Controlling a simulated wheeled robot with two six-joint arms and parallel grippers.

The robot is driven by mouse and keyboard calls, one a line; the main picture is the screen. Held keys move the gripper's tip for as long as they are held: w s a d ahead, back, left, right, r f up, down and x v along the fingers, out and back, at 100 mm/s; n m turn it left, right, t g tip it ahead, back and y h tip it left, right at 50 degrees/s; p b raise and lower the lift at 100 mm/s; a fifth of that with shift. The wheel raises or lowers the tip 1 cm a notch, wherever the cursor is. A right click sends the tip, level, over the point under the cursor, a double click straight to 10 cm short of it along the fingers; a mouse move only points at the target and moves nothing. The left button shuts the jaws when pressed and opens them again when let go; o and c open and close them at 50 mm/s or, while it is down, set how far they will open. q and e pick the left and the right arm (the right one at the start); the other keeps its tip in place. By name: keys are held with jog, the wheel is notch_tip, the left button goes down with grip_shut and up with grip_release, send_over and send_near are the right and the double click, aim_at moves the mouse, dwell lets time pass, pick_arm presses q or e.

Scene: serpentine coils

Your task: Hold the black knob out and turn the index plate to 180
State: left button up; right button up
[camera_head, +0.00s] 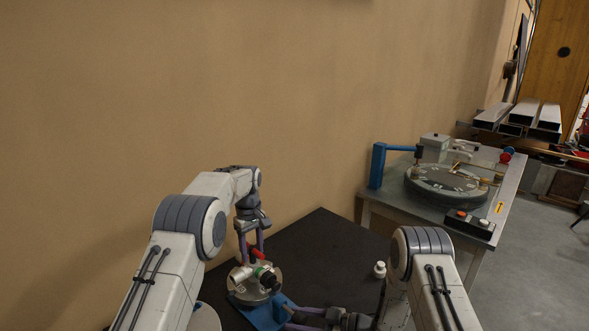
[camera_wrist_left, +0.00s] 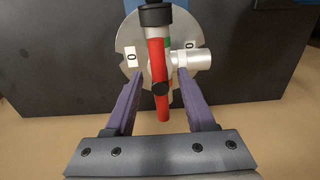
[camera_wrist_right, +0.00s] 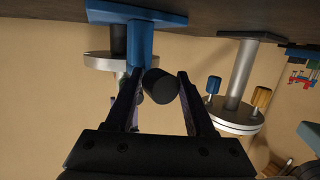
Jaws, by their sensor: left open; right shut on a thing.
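The index plate (camera_head: 243,291) is a silver disc on a blue bracket (camera_head: 266,317) on the dark table; the left wrist view shows number labels on its face (camera_wrist_left: 130,40). A red bar (camera_head: 257,253) stands out from it, also in the left wrist view (camera_wrist_left: 157,60). My left gripper (camera_head: 252,248) is open, its purple fingers on either side of the red bar, apart from it. The plate is partly hidden behind the bar and knob.
A second silver disc (camera_wrist_right: 235,118) on a post, with blue and gold knobs, is nearby. A round grey fixture (camera_head: 445,185) sits on another bench. A tan wall is behind.

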pick_arm(q)
grip_shut()
jog(key=n, duration=0.4)
jog(key=shift+n, duration=0.4)
pick_arm(e)
jog(key=shift+d, duration=0.1)
pick_arm(q)
jog(key=n, duration=0.4)
grip_release()
jog(key=shift+r, duration=2.3)
